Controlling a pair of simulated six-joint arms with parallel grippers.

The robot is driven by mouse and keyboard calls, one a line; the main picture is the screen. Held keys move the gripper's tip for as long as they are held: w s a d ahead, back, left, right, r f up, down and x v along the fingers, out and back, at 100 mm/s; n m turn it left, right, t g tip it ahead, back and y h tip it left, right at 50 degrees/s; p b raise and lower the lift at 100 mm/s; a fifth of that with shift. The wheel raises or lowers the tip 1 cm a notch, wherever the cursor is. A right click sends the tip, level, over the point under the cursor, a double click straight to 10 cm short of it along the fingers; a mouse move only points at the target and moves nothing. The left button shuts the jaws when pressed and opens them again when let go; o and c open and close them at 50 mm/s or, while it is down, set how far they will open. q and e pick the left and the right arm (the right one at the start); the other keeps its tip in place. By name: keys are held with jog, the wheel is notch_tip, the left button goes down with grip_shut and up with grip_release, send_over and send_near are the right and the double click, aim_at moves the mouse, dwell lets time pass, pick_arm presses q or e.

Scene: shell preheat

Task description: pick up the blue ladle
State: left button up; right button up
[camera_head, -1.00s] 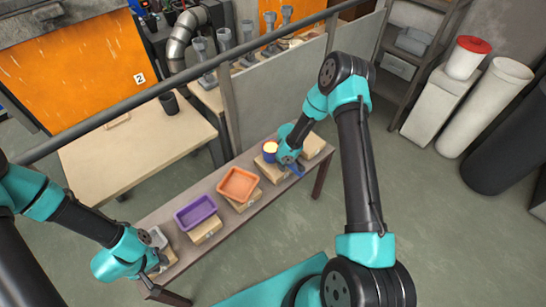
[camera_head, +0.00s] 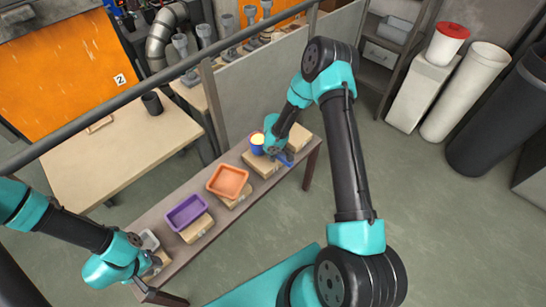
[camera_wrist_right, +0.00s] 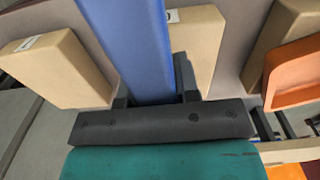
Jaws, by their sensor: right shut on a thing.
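The blue ladle (camera_head: 257,145) is on a wooden block near the right end of the long table. Its round cup has a glowing yellow inside. Its blue handle (camera_head: 285,161) points to the lower right. My right gripper (camera_head: 278,152) is at the ladle, shut on the handle. In the right wrist view the handle (camera_wrist_right: 122,40) runs as a wide blue bar between the dark fingers of the gripper (camera_wrist_right: 152,90). The cup is not visible there. My left gripper (camera_head: 157,262) is at the left end of the table, too small to tell its opening.
An orange tray (camera_head: 228,180), a purple tray (camera_head: 186,211) and a grey tray (camera_head: 149,240) sit in a row along the table, left of the ladle. A bare wooden block (camera_head: 299,137) lies right of the ladle. A partition panel (camera_head: 262,90) stands behind the table.

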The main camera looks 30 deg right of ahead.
notch_tip(320, 180, up, 8)
jog(key=shift+r, duration=0.1)
jog(key=shift+a, duration=0.15)
dwell(0.5)
